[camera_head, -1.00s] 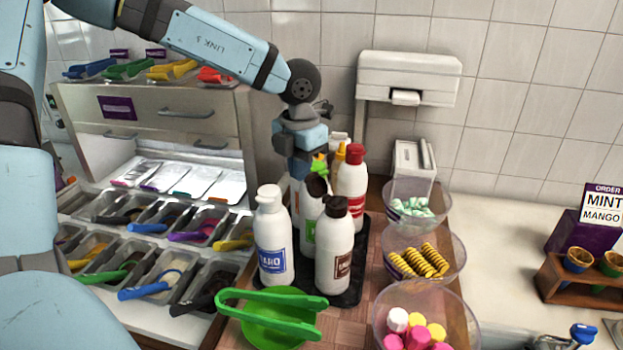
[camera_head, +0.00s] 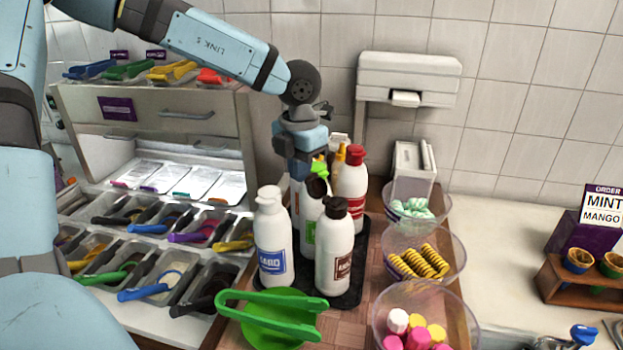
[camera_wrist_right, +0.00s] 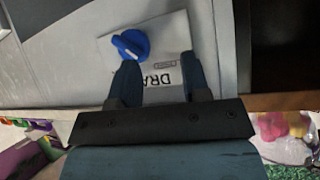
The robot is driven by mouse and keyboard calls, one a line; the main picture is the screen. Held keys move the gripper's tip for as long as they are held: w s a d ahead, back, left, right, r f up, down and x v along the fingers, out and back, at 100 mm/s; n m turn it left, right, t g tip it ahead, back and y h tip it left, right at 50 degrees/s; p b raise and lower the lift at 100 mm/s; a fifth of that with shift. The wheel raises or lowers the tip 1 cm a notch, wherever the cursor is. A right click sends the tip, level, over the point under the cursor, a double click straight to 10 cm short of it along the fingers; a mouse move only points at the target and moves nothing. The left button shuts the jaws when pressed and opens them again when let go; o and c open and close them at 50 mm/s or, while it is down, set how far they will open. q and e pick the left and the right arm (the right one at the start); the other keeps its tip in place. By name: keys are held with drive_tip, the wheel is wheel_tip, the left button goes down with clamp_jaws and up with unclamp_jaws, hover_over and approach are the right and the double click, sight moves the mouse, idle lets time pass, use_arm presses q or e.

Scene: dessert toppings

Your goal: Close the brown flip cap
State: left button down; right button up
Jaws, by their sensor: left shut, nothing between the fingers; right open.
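A white bottle with a brown label (camera_head: 333,262) stands upright at the front of a bottle cluster in the head view. Its top is a dark brown cap (camera_head: 333,207). A dark round piece (camera_head: 317,186) shows just behind and left of it, above a white bottle with a green label (camera_head: 309,232); I cannot tell which bottle it belongs to. My left gripper (camera_head: 308,170) points down behind these caps, shut and empty, its fingertips partly hidden. My right gripper (camera_wrist_right: 162,80) is open and empty in the right wrist view.
A white bottle with a blue label (camera_head: 272,245) and a red-capped bottle (camera_head: 352,182) crowd the black mat (camera_head: 350,296). Green tongs (camera_head: 268,305) lie in front. Clear bowls (camera_head: 458,270) line the right.

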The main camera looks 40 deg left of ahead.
sight(312, 177)
use_arm(q)
drive_tip(key=shift+d, duration=0.1)
idle(0.5)
drive_tip(key=shift+w+d+r+b, duration=0.1)
drive_tip(key=shift+d+r+b, duration=0.3)
drive_tip(key=shift+d, duration=0.25)
drive_tip(key=shift+w+d+r+b, duration=0.1)
drive_tip(key=shift+d+r+b, duration=0.2)
drive_tip(key=shift+d, duration=0.35)
wheel_tip(312, 177, up, 8)
drive_tip(key=p, duration=0.3)
